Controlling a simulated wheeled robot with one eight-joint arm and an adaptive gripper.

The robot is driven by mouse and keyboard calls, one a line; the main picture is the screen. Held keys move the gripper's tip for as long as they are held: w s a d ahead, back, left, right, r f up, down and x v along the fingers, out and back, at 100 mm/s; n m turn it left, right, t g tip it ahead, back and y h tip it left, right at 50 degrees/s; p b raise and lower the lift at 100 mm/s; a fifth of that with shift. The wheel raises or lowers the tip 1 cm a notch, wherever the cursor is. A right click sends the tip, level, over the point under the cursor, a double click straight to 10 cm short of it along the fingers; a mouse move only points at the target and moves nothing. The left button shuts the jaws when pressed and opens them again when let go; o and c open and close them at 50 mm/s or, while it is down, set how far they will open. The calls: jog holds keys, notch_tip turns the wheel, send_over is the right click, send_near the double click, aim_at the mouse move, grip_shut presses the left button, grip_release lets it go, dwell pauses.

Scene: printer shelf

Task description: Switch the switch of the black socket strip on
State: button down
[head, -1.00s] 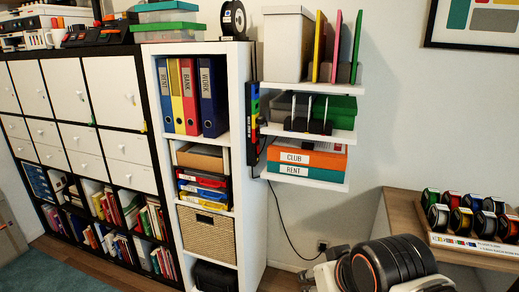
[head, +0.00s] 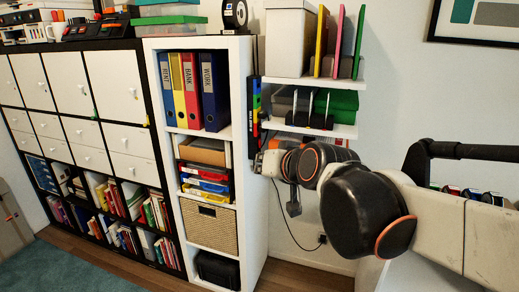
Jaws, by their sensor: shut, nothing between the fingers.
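The black socket strip (head: 252,108) is mounted upright on the right side of the white shelf unit, beside the small wall shelves. Its lower end is partly hidden by the end of my arm. My gripper (head: 261,152) is close to the lower part of the strip, reaching in from the right. It is small and partly hidden by my own wrist; it appears shut and empty. I cannot tell whether it touches the strip. The strip's switch and its position cannot be made out.
The white shelf unit (head: 236,115) stands left of my gripper. A wall shelf (head: 315,127) with boxes lies just above my arm. A black cable (head: 290,228) runs down to a wall outlet (head: 322,239).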

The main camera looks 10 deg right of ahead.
jog(key=w+a+r+m+t+h+p, duration=0.1)
jog(key=w+a+r+m+t+p, duration=0.15)
jog(key=w+r, duration=0.6)
jog(key=w+a+r+m+t+h+p, duration=0.1)
jog(key=w+r+m+t, duration=0.25)
jog(key=w, duration=1.05)
jog(key=w+f+m+h, duration=0.3)
jog(key=m, duration=0.1)
jog(key=w+d+f+m+h+p, duration=0.1)
jog(key=w+f+m+h, duration=0.2)
jog(key=w+m, duration=0.1)
jog(key=w+d+f+m+h+p, duration=0.1)
jog(key=w+f+m+h, duration=0.2)
jog(key=w+m+h, duration=0.1)
jog(key=shift+d+f, duration=0.1)
jog(key=shift+f, duration=0.15)
jog(key=m+g+h+p, duration=0.2)
jog(key=m+g+h, duration=0.3)
jog(key=m+g, duration=0.15)
send_near(260, 143)
jog(key=s+f, duration=0.2)
jog(key=s, duration=0.2)
jog(key=shift+w+d+r+m, duration=0.15)
jog(key=shift+d+m, duration=0.1)
jog(key=shift+m, duration=0.2)
jog(key=b+x, duration=0.1)
jog(key=x, duration=0.9)
jog(key=shift+b, duration=0.3)
